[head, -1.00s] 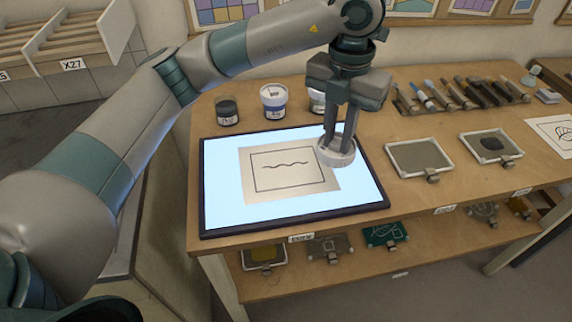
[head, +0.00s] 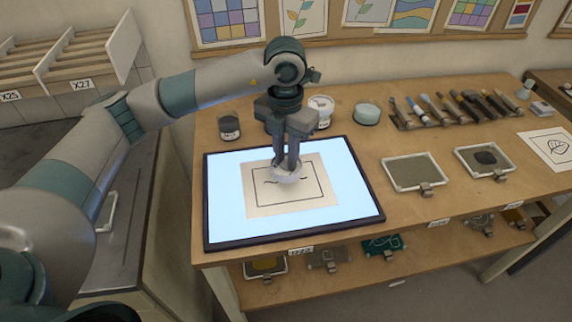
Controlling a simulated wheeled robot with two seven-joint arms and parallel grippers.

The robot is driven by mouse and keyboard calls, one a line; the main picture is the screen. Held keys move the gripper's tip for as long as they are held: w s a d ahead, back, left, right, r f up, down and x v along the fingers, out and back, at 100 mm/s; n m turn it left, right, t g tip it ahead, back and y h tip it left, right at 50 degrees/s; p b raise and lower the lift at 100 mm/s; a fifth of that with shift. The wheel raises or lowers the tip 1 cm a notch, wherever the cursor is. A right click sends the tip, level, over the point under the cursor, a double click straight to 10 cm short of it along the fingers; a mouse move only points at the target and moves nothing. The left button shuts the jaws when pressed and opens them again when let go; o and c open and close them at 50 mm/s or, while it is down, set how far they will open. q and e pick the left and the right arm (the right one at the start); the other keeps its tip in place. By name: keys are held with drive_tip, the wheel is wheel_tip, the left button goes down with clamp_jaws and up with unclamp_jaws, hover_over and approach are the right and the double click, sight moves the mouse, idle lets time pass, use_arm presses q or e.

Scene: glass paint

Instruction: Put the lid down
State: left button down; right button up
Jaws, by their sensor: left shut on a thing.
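My left gripper (head: 287,165) points down over the light panel and is shut on a round whitish lid (head: 286,175). The lid is over the sheet with a drawn frame and wavy line (head: 290,200), hiding part of the line. I cannot tell whether the lid touches the sheet. The lit panel (head: 225,200) with a dark rim lies on the wooden table. Behind my gripper stand a dark jar (head: 229,128) and a white-labelled jar (head: 321,110). Another jar is mostly hidden by my gripper. My right gripper is not in view.
A pale round dish (head: 367,113) stands right of the jars. A row of brushes and tools (head: 455,108) lies at the back right. Two framed trays (head: 415,172) (head: 484,160) and a leaf drawing (head: 552,148) lie to the right. A shelf is below.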

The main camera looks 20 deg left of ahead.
sight(286, 163)
use_arm(q)
drive_tip(key=shift+f, duration=0.1)
drive_tip(key=shift+f+p, duration=0.9)
drive_tip(key=shift+f, duration=1)
drive_tip(key=shift+f, duration=0.15)
drive_tip(key=shift+f, duration=0.1)
drive_tip(key=c, duration=1.6)
unclamp_jaws()
drive_tip(key=shift+r, duration=0.2)
